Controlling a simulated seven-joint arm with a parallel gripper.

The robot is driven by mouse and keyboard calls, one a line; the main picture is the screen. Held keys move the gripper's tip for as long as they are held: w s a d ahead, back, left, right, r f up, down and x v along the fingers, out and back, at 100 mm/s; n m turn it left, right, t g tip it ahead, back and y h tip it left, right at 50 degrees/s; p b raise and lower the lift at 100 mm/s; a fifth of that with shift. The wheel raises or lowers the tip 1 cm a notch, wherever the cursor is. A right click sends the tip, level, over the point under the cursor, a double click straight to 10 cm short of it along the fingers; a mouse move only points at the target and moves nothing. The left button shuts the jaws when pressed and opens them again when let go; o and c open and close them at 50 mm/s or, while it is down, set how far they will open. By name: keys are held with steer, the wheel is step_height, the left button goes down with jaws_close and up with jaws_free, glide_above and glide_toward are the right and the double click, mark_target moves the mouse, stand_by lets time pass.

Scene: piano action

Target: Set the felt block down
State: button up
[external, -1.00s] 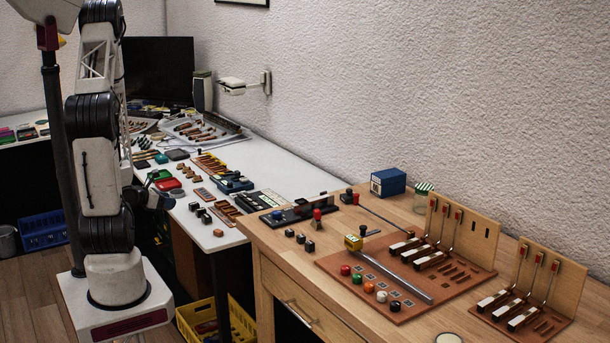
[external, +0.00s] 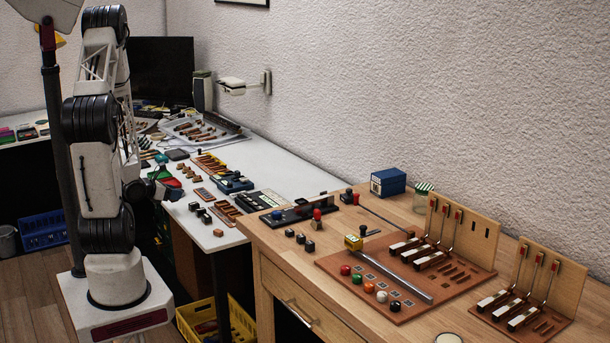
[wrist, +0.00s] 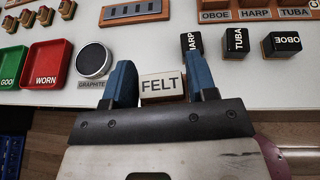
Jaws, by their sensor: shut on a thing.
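The felt block, a white-topped piece marked FELT (wrist: 163,86), is between the blue fingers of my gripper (wrist: 159,66) in the wrist view. My gripper is shut on it near the front edge of the white table (wrist: 210,88). I cannot tell how far the block is above the tabletop. In the external view my gripper (external: 163,192) is partly behind my arm, and the block cannot be made out there.
In the wrist view a round graphite container (wrist: 94,61), a red WORN tray (wrist: 46,64) and a green GOOD tray (wrist: 11,66) are left of the block. Black blocks marked HARP (wrist: 192,43), TUBA (wrist: 236,40) and OBOE (wrist: 286,41) are to the right.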

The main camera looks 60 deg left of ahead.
steer(key=w+a+r+n+y, duration=0.15)
steer(key=w+a+r, duration=0.25)
steer(key=w+a, duration=0.4)
steer(key=w+a+r+n+y, duration=0.1)
steer(key=w+a+r+y, duration=0.1)
steer(key=w+a+r, duration=0.45)
steer(key=w+a+r+n+g+y, duration=0.1)
steer(key=w+a+r+n+y, duration=0.1)
steer(key=w+r, duration=0.6)
steer(key=w+a+r+n+g+y, duration=0.2)
steer(key=w+r, duration=0.5)
steer(key=r, duration=0.1)
steer(key=shift+w, duration=0.4)
steer(key=shift+w, duration=0.1)
